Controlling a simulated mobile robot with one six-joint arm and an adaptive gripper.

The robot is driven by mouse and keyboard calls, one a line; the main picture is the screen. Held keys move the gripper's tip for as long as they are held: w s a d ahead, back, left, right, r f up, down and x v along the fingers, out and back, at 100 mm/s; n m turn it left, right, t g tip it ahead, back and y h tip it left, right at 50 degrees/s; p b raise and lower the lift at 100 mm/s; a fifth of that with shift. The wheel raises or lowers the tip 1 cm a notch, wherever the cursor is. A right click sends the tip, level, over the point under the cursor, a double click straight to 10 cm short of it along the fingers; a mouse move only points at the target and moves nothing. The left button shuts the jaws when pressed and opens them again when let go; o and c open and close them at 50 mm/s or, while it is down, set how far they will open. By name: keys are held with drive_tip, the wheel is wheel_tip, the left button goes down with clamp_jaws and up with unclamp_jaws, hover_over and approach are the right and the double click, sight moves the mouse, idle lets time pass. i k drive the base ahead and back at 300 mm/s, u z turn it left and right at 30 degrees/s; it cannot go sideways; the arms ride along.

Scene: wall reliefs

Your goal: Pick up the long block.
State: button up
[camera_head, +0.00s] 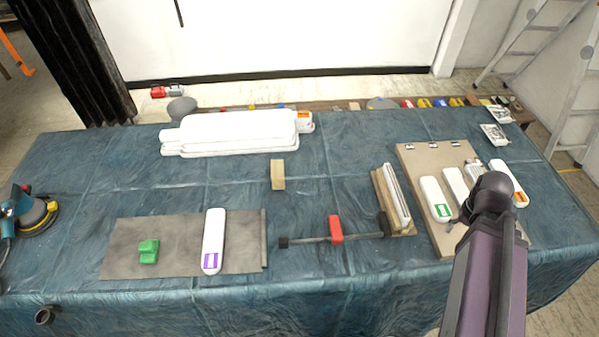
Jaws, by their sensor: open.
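Several long rounded white blocks are in view, and I cannot tell which one is meant. One with a purple label (213,240) lies on the grey mat at the front left. Others lie on the brown board at the right: one with a green label (436,199), and one with an orange label (508,183). Another beside the green-labelled one is partly hidden by my arm. My gripper (454,222) is over the brown board, close to the green-labelled block. It is largely hidden by my arm, its fingers hard to make out; it is open, with nothing seen held.
A small wooden block (278,175) stands mid-table. A clamp with a red part (335,229) lies in front, beside wooden pieces with a pale bar (397,196). A green piece (149,251) is on the grey mat (120,240). Stacked white forms (235,130) lie at the back.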

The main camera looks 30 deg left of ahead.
sight(277, 166)
drive_tip(key=z, duration=0.35)
drive_tip(key=k, duration=1.1)
drive_tip(key=u, duration=1.1)
drive_tip(key=i, duration=1)
drive_tip(key=z, duration=0.1)
